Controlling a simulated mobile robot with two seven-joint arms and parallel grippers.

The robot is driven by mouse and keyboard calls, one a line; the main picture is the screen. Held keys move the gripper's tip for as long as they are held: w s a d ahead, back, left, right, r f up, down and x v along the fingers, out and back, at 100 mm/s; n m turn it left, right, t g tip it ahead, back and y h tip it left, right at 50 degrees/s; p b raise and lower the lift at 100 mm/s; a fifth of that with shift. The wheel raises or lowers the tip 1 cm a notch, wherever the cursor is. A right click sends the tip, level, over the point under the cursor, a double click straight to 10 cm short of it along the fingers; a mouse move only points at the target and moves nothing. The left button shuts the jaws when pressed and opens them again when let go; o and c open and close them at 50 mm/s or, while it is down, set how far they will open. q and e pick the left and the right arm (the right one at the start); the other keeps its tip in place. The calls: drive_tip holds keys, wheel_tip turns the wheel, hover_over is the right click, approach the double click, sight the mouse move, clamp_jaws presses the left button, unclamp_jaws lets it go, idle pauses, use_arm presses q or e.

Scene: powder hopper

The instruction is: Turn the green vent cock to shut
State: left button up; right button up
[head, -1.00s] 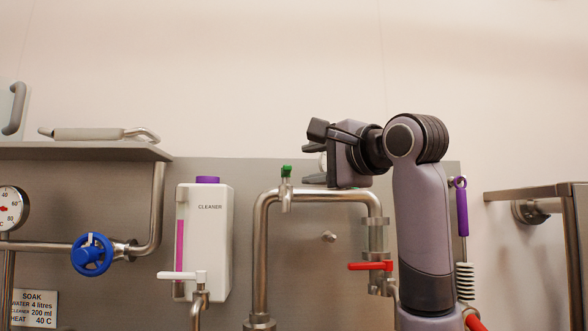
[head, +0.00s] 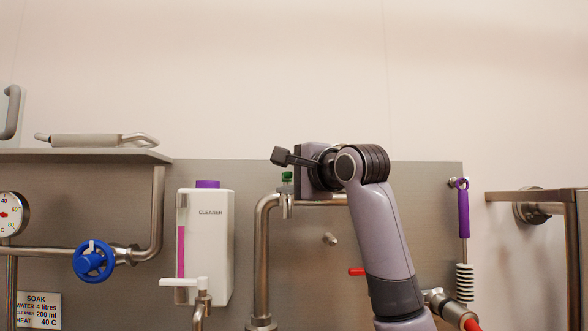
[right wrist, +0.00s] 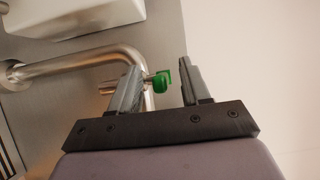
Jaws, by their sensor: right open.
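The green vent cock (head: 287,177) sits on a small metal stub on top of the bent steel pipe (head: 262,240). My right gripper (head: 285,165) is at the cock, coming from the right, with one dark finger showing just above the green handle. In the right wrist view the gripper (right wrist: 160,84) is open, and the green handle (right wrist: 161,81) shows between its two fingers, nearer the left finger. I cannot tell whether that finger touches it. My left gripper is not in view.
A white cleaner bottle (head: 209,245) stands left of the pipe. A red lever (head: 356,272) shows below, partly behind my right arm. A blue valve wheel (head: 93,258) is further left. The wall above is clear.

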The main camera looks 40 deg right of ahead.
drive_tip(key=c, duration=0.8)
drive_tip(key=shift+w+a+p, duration=0.3)
drive_tip(key=shift+a, duration=0.15)
drive_tip(key=shift+w+a, duration=0.15)
drive_tip(key=shift+w+a+p, duration=0.45)
drive_tip(key=shift+w+a, duration=0.1)
drive_tip(key=shift+w, duration=0.1)
